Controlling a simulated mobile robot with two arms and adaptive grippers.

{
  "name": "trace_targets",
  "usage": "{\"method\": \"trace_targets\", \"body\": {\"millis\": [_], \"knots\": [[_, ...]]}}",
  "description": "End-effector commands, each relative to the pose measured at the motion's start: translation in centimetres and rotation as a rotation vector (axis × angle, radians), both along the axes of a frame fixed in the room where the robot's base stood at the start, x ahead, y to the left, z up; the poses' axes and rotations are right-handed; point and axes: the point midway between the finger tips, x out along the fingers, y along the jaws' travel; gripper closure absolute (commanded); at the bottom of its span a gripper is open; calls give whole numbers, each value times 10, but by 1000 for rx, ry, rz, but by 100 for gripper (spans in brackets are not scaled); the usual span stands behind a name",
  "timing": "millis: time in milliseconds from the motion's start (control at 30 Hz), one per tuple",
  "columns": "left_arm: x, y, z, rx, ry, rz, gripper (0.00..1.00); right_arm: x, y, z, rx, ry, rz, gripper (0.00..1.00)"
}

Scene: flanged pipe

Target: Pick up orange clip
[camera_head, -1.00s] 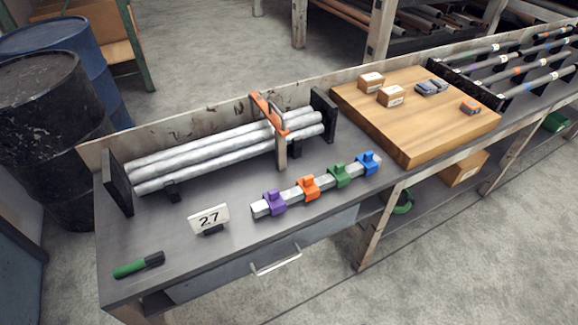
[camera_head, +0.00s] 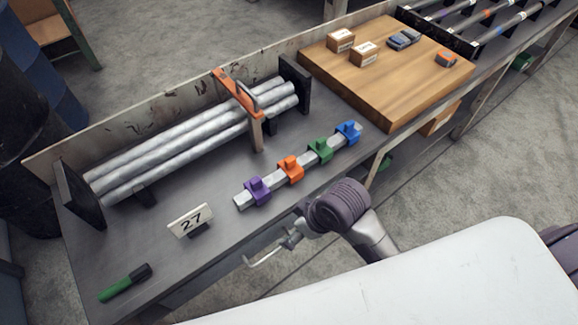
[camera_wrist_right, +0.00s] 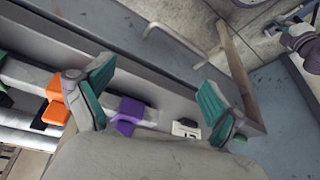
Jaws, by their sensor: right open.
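The orange clip (camera_head: 290,168) sits on a grey square bar (camera_head: 240,202) on the bench, between the purple clip (camera_head: 257,189) and the green clip (camera_head: 320,149). The blue clip (camera_head: 347,132) is at the bar's right end. My right gripper (camera_head: 290,240) shows small and partly hidden at the bench's front edge. In the right wrist view, my right gripper (camera_wrist_right: 158,98) is open and empty. Its left finger overlaps the view near the orange clip (camera_wrist_right: 58,102); the purple clip (camera_wrist_right: 130,112) shows between the fingers. My left gripper is not seen.
A wooden board (camera_head: 385,95) holds small boxes. A drawer handle (camera_wrist_right: 180,36) projects in front.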

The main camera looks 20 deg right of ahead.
Motion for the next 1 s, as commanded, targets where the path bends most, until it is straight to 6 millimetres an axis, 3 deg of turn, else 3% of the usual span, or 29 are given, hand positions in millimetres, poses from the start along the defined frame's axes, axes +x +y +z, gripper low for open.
{"method": "trace_targets", "body": {"millis": [233, 467, 567, 800, 1000], "knots": [[-8, -1, 0, -1, 10, 0, 100, 47, 41, 30, -40, -57, 396, 6], [-5, 0, 1, -1, 7, 1, 100, 85, 50, 57, -151, -63, 765, 6], [-5, 0, 1, 0, 6, 1, 100, 106, 42, 73, -221, -48, 907, 6], [-4, 0, 1, 0, 6, 2, 100, 153, -2, 122, -372, 35, 1161, 6], [-4, 1, 1, 2, 5, 2, 100, 170, -26, 150, -415, 80, 1233, 6]]}}
